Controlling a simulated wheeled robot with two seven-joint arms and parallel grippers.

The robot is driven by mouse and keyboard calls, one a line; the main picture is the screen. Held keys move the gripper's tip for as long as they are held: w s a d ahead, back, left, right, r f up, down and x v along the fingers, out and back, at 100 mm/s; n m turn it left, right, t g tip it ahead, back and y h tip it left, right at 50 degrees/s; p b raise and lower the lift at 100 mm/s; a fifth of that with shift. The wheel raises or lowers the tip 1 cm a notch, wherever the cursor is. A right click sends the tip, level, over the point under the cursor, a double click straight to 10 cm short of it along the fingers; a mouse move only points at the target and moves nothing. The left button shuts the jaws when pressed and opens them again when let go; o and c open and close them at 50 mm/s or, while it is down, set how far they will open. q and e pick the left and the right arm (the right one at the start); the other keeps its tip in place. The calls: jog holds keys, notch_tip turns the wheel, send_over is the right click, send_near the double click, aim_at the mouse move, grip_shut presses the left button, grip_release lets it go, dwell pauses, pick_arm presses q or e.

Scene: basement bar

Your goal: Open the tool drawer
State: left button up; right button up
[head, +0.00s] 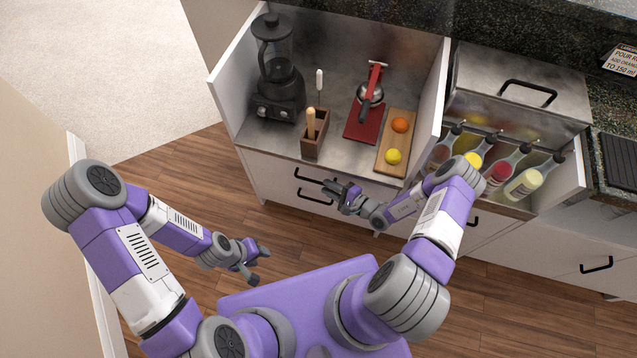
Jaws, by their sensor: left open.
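A white drawer front (280,172) lies under the bar worktop, with a black upper handle (308,176). A second black handle (314,197) sits just below it. No drawer there looks pulled out, and no label tells which is the tool drawer. My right gripper (333,192) is in front of these handles, at their right ends. I cannot tell whether it touches a handle or whether its jaws are apart. My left gripper (263,263) is open and empty, low over the floor and apart from the cabinet.
A blender (277,75), a red juicer (368,98), a wooden tool holder (314,136) and a cutting board (385,160) with an orange and a lemon stand on the worktop. Several bottles (502,171) stand in a compartment at right. Wood floor (185,165) is clear at left.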

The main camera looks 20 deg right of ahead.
aim_at(318, 182)
jog(key=b+x, duration=0.1)
jog(key=x, duration=0.4)
grip_shut()
